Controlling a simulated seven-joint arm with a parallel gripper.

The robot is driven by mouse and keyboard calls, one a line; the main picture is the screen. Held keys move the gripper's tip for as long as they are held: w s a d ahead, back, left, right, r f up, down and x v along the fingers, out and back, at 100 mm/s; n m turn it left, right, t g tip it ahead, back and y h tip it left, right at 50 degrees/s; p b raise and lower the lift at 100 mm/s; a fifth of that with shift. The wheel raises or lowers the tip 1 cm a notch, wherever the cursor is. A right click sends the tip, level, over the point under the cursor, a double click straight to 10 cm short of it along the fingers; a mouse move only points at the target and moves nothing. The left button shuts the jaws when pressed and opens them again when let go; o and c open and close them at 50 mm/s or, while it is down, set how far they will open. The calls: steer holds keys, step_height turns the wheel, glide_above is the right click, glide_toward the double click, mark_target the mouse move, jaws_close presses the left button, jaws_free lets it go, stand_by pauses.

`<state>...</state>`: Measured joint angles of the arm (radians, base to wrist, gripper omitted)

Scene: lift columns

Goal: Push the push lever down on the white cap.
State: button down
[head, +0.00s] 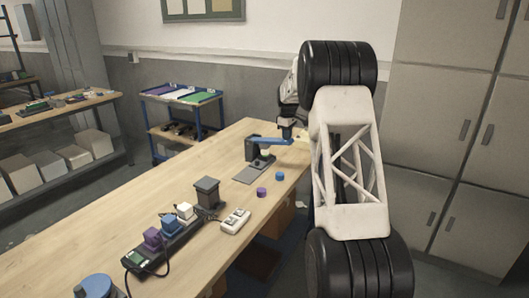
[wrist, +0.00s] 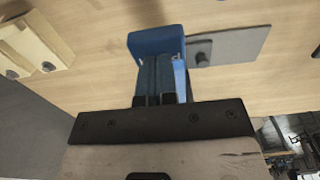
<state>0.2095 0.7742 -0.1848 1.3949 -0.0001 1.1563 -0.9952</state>
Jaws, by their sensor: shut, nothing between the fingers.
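The push lever (head: 268,141) is a blue bar on a dark upright stand with a grey base plate (head: 247,174), at the far part of the bench in the head view. My gripper (head: 287,130) is over the lever's right end, partly hidden by my arm. In the wrist view my gripper (wrist: 162,92) is shut and empty, close to a blue block (wrist: 157,42) and a thin blue strip (wrist: 180,78). I cannot tell whether they touch. The grey plate (wrist: 235,46) lies beyond.
A blue disc (head: 279,176) and a purple disc (head: 262,192) lie near the base plate. A dark post (head: 207,192), a white box with buttons (head: 235,221) and a black strip bearing purple, blue and white blocks (head: 185,211) stand nearer. Wooden boxes (wrist: 38,40) show in the wrist view.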

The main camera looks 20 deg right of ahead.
mark_target(286, 142)
steer(key=shift+f, duration=2)
stand_by(4.8)
steer(key=shift+r, duration=4.1)
